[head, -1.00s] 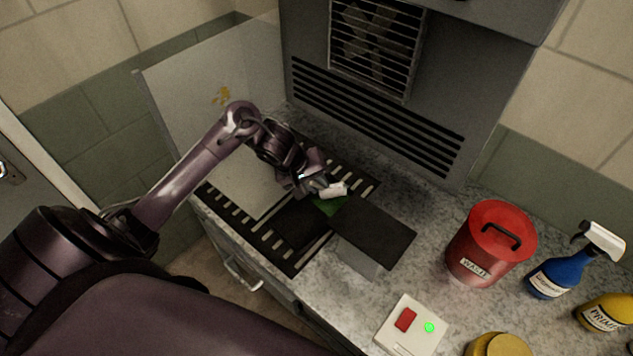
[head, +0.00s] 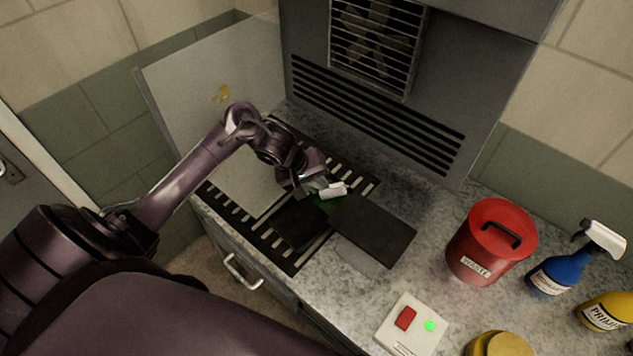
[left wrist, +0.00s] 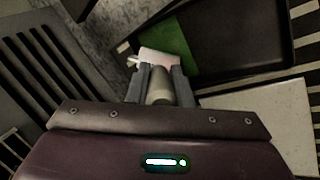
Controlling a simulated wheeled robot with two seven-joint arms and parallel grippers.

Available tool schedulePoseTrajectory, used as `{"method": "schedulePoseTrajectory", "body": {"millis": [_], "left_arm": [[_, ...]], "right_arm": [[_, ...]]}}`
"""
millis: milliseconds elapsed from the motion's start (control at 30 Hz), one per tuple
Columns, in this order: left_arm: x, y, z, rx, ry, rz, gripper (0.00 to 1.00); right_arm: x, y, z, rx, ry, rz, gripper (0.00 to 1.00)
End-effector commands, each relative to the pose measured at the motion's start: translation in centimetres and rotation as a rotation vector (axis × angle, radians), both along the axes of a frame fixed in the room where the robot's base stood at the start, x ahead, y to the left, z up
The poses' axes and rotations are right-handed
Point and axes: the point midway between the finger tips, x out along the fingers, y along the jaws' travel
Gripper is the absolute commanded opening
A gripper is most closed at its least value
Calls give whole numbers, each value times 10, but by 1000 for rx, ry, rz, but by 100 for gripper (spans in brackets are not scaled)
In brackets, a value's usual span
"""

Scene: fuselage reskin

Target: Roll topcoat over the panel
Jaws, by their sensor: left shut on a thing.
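My left gripper (head: 318,187) is shut on a roller with a white sleeve (head: 333,190). In the left wrist view the gripper (left wrist: 160,80) holds the roller's pale handle, and the white sleeve (left wrist: 162,58) lies just beyond the fingertips. A flat dark panel (head: 375,231) sits beside and below the roller. A green patch (left wrist: 176,42) shows next to the sleeve at the edge of a dark, thin-rimmed surface (left wrist: 240,35). I cannot tell whether the sleeve touches it. My right gripper is not in view.
A slotted black grate (head: 275,243) lies under the work area, with a pale sheet (head: 238,180) on its left. A vented grey cabinet (head: 440,95) stands behind. At right are a red waste can (head: 480,262), blue spray bottle (head: 552,277), yellow primer bottle (head: 605,312) and switch box (head: 398,335).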

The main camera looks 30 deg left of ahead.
Motion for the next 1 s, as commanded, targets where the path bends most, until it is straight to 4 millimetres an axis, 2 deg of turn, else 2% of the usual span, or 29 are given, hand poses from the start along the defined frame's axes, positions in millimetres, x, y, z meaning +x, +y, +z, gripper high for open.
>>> {"method": "schedulePoseTrajectory", "body": {"millis": [1000], "left_arm": [[0,0,-7,-1,1,0,0]], "right_arm": [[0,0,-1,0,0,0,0]]}}
